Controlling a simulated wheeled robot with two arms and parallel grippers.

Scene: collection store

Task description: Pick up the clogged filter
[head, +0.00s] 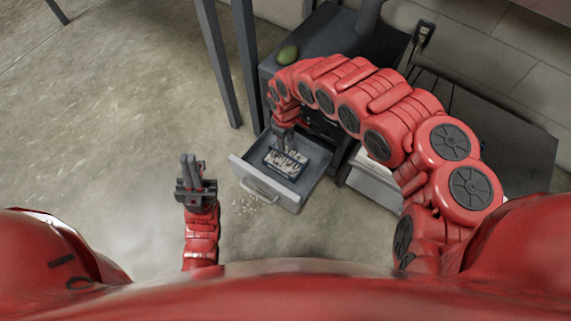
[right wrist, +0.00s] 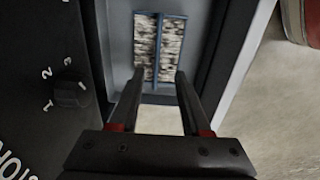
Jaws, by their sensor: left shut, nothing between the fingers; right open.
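The clogged filter (head: 283,164) lies in the open grey drawer (head: 264,186). It has a blue frame and two panels caked with pale grey-white matter. In the right wrist view the filter (right wrist: 158,45) stands just beyond the fingertips, its middle bar roughly between them. My right gripper (head: 286,148) is open and empty above the filter; its two fingers (right wrist: 158,76) show apart. They partly cover the filter's lower edge in that view, and I cannot tell whether they touch it. My left gripper (head: 190,158) is shut and empty, left of the drawer over the floor.
The drawer comes out of a dark cabinet (head: 333,40) with a green object (head: 288,54) on top. A numbered knob (right wrist: 72,93) is close at the left in the right wrist view. Pale crumbs (head: 246,203) lie on the floor. Grey posts (head: 221,70) stand left of the cabinet.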

